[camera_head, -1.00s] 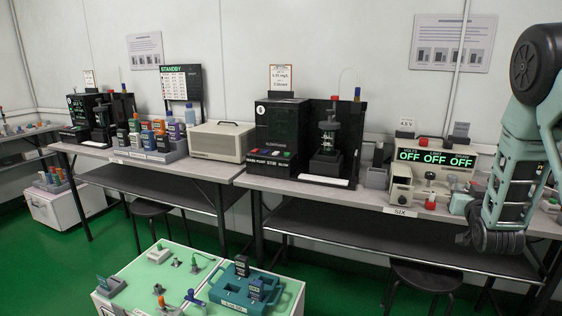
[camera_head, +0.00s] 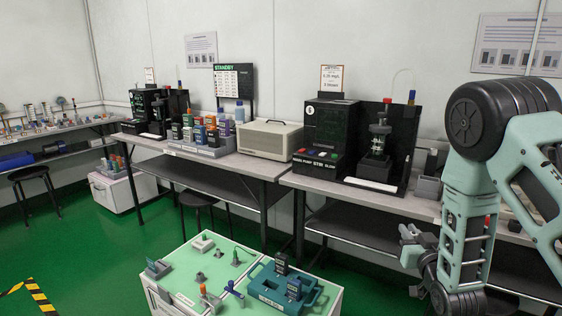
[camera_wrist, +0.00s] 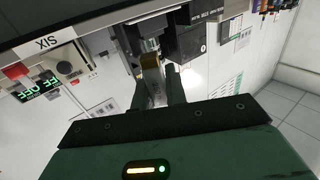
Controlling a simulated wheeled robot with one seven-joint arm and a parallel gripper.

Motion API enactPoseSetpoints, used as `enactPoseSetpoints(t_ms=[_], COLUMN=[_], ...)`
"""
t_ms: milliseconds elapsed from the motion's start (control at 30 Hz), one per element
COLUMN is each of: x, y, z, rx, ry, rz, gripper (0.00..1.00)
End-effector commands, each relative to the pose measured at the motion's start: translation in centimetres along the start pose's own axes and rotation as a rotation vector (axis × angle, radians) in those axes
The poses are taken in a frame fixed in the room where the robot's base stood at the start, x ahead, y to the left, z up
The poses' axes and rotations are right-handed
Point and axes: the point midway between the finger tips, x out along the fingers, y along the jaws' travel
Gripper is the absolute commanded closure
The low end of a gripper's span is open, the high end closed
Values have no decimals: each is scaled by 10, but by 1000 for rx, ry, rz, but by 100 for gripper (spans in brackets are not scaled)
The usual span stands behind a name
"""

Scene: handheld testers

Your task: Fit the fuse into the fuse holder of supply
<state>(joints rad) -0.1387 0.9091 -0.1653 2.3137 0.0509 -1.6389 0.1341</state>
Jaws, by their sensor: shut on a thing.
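My gripper (camera_head: 410,246) is at the right of the head view, in front of the right bench, with its fingers toward the left. The supply (camera_wrist: 55,75) with green OFF displays is upside down at the left of the wrist view, away from the fingertips. My arm hides it in the head view. I cannot make out the fuse holder clearly.
A black stir unit (camera_head: 330,135) stands on the right bench (camera_head: 400,203). A beige box (camera_head: 270,137) and several coloured packs (camera_head: 200,132) stand on the bench to its left. A low cabinet (camera_head: 180,283) with a teal tray (camera_head: 268,290) stands in front. Green floor is open at left.

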Motion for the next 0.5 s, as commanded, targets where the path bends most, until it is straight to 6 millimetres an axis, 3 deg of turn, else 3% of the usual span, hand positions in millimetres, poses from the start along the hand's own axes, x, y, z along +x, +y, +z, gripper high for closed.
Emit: enactPoseSetpoints(t_ms=[33,333,500], x=[-2,-1,-1], y=[-11,-8,-8], z=[4,-36,-69], rx=[0,-1,0], ry=[-3,0,0], rz=[-20,-15,-14], gripper=[100,100,100])
